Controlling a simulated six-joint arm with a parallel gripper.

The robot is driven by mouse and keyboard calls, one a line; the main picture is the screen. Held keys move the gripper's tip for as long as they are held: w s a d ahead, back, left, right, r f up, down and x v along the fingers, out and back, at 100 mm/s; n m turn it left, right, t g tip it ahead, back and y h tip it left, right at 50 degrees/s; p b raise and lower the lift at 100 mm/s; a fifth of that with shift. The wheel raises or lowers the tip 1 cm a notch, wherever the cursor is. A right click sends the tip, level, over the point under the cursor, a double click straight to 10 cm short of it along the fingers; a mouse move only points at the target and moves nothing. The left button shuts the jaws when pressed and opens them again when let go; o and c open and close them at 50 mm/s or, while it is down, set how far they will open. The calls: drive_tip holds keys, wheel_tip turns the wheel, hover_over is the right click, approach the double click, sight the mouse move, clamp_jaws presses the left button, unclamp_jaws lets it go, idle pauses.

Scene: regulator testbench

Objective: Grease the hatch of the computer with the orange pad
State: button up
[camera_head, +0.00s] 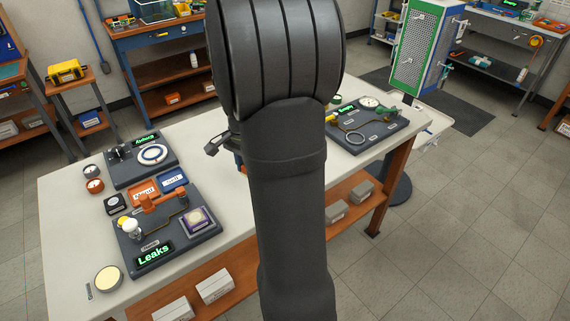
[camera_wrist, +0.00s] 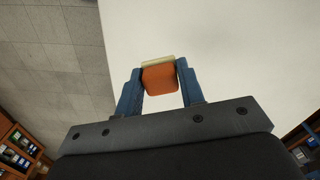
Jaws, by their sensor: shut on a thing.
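My gripper (camera_wrist: 158,72) shows in the wrist view with its two blue fingers shut on the orange pad (camera_wrist: 160,80). The pad is an orange block with a beige layer along its far edge. It is over or near a pale, bare surface; I cannot tell the height. No hatch can be made out clearly.
The white bench (camera_head: 75,215) carries a "Leaks" panel (camera_head: 168,240), another panel (camera_head: 140,160) behind it, and a gauge panel (camera_head: 367,123) at right. A round tin (camera_head: 108,278) with pale yellow content sits at the front left. Small jars and orange and blue trays stand nearby.

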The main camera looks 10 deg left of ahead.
drive_tip(key=s+a+r+m, duration=0.4)
drive_tip(key=s+a, duration=0.6)
drive_tip(key=s, duration=0.2)
hover_over(202, 214)
drive_tip(key=shift+f, duration=3)
wheel_tip(202, 214, down, 2)
drive_tip(key=shift+f, duration=0.1)
drive_tip(key=shift+s+a, duration=0.65)
drive_tip(key=shift+c, duration=0.3)
drive_tip(key=shift+s+a, duration=0.8)
drive_tip(key=shift+w+d, duration=1.3)
drive_tip(key=shift+w, duration=0.05)
drive_tip(key=shift+w+d+r, duration=0.15)
drive_tip(key=shift+r, duration=0.1)
wheel_tip(202, 214, up, 8)
drive_tip(key=shift+f, duration=0.1)
